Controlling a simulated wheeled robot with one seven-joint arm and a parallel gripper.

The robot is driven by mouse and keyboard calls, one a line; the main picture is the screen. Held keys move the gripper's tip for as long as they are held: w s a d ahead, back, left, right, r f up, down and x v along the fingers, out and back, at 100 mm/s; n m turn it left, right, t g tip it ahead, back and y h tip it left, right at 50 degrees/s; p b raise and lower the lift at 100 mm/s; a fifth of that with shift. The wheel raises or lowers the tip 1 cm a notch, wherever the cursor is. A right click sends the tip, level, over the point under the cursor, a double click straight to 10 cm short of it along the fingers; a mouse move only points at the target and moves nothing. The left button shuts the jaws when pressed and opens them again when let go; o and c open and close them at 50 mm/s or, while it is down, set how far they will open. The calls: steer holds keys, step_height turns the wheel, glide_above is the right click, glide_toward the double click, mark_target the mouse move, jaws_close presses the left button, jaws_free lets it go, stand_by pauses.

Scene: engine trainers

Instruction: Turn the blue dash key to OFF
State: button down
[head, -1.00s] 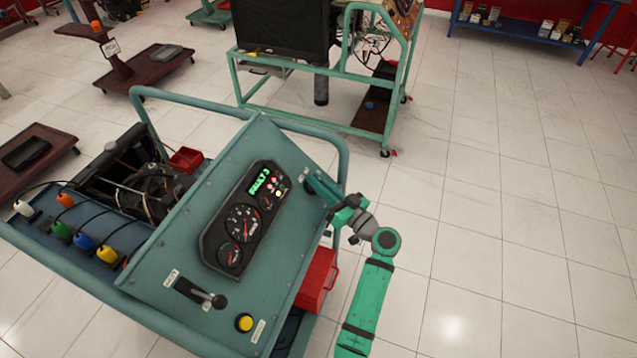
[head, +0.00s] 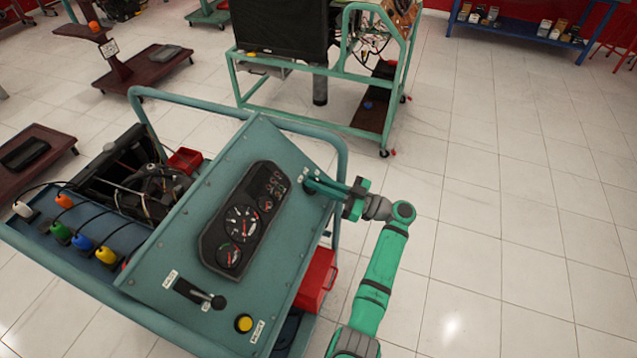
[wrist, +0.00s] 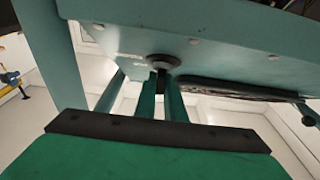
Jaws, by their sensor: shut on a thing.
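The teal dash panel (head: 185,255) slopes up in front of me. A round dark key switch (wrist: 163,62) sits on it, and shows between my fingers in the wrist view. My gripper (head: 314,184) is at this switch, near the panel's upper right edge, shut on the key. Its fingers (wrist: 161,92) hide the key, so its blue colour and exact angle cannot be seen. The gauge cluster (head: 243,219) has a dark display and no clearly lit warning lamps.
A black lever (head: 200,292) and a yellow button (head: 244,323) are low on the panel. The teal tube frame (head: 343,150) runs close beside my gripper. A red box (head: 317,278) is below it. The floor to the right is clear.

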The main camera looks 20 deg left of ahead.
steer(key=shift+a, duration=0.1)
steer(key=c, duration=1.8)
jaws_free()
steer(key=shift+c, duration=0.2)
steer(key=d+f, duration=0.1)
steer(key=d, duration=0.9)
steer(key=shift+d+f, duration=0.4)
